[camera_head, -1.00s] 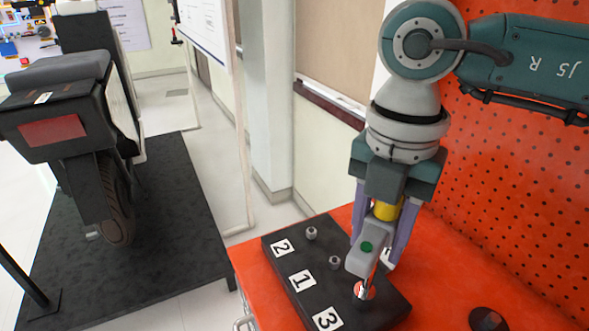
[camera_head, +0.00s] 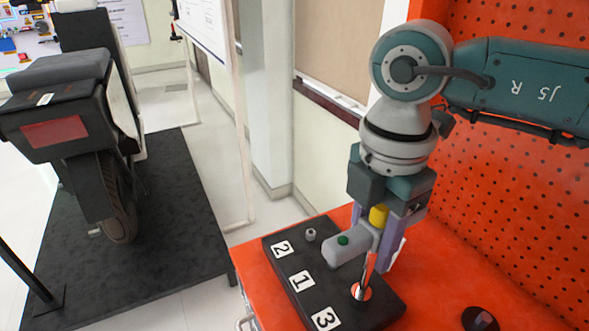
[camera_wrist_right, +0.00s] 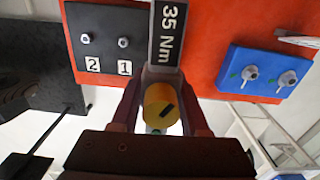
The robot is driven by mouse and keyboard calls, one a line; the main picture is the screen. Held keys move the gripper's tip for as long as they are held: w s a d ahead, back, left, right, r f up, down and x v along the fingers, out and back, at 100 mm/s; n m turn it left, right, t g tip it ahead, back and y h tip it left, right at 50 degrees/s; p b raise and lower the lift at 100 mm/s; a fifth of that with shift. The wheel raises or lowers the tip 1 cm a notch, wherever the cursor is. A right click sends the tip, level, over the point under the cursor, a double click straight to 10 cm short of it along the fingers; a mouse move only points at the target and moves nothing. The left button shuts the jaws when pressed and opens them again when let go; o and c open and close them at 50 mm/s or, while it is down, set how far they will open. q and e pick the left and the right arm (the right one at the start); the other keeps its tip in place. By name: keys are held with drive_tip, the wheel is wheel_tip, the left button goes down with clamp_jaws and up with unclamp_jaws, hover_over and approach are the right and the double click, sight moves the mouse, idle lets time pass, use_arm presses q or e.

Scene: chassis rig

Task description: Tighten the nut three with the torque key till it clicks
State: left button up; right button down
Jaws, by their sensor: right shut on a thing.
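My right gripper (camera_head: 378,238) is shut on the torque key (camera_head: 347,249), which has a grey body, a green dot and a yellow part. The yellow part (camera_wrist_right: 158,108) sits between the fingers in the right wrist view, with a "35 Nm" label beyond it. The key's metal shaft reaches down to the nut three spot (camera_head: 361,292), where a red-orange ring shows beside label 3. The nut itself is hidden under the shaft's end. The nut by label 2 (camera_head: 311,235) stands clear. The nut by label 1 (camera_wrist_right: 123,42) shows only in the wrist view. My left gripper is out of view.
The black plate (camera_head: 285,270) lies on an orange bench (camera_head: 435,290) before an orange pegboard (camera_head: 530,150). A dark round item (camera_head: 480,319) lies at the right. A blue block (camera_wrist_right: 240,78) with two fittings shows in the wrist view. A motorcycle (camera_head: 75,130) stands left.

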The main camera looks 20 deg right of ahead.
sight(380, 209)
drive_tip(key=shift+r+m+p, duration=0.1)
drive_tip(key=shift+m+p, duration=0.2)
drive_tip(key=shift+m, duration=0.4)
drive_tip(key=shift+n, duration=0.5)
drive_tip(key=shift+r, duration=0.1)
drive_tip(key=shift+r+p, duration=2.3)
drive_tip(key=shift+r, duration=0.05)
